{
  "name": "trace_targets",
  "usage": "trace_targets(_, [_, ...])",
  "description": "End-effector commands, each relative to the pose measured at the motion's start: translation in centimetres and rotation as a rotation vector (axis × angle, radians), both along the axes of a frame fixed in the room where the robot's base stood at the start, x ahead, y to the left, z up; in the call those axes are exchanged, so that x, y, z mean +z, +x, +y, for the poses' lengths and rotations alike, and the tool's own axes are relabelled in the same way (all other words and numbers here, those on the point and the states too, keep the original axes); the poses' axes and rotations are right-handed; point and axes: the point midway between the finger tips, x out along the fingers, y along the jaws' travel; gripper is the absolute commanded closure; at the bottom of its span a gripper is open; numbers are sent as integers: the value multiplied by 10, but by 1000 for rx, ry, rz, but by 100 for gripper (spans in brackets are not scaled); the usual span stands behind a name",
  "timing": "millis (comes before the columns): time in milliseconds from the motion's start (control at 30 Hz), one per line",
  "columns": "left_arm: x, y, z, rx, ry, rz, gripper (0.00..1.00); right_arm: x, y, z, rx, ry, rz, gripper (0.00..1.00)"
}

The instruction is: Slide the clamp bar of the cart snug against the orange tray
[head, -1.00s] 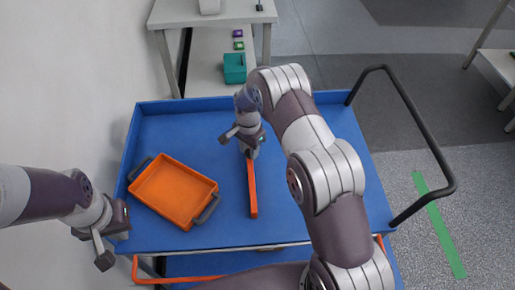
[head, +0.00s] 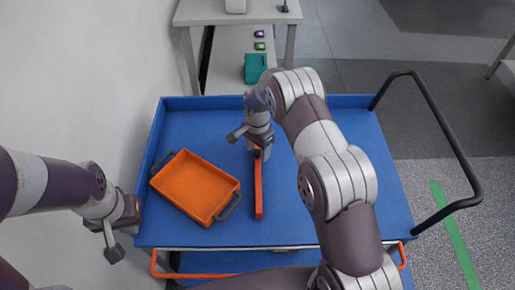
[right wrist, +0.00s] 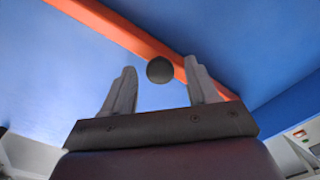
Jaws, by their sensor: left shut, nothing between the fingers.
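The orange clamp bar (head: 258,192) lies front to back on the cart's blue top (head: 300,220). The orange tray (head: 195,188), turned at an angle, sits to its left with dark handles. A narrow blue gap shows between the bar and the tray's right handle (head: 230,206). My right gripper (head: 258,150) is at the far end of the bar. In the right wrist view, its two fingers (right wrist: 154,92) stand apart on either side of a round dark knob on the bar (right wrist: 130,35). My left gripper (head: 117,240) is shut and empty, left of the cart.
The cart has a raised blue rim and a black push handle (head: 440,120) at right. A white table (head: 240,18) and a shelf with a teal box (head: 256,68) stand behind. A wall closes the left side. Blue surface right of the bar is clear.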

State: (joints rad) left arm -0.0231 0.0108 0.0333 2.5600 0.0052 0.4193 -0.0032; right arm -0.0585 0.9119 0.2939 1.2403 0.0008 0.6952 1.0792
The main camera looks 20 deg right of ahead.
Motion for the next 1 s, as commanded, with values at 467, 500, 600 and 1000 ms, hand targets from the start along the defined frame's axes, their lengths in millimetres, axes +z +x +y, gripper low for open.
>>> trace_targets(467, [-13,0,0,0,0,0,100,59,1,0,0,0,-6,41])
trace_targets(500, [-14,0,0,0,0,0,100,70,1,0,0,0,-6,41])
trace_targets(600, [-17,0,0,0,0,0,100,95,1,0,0,0,-5,41])
trace_targets(1000, [-9,0,0,0,0,0,100,127,0,0,0,0,0,41])
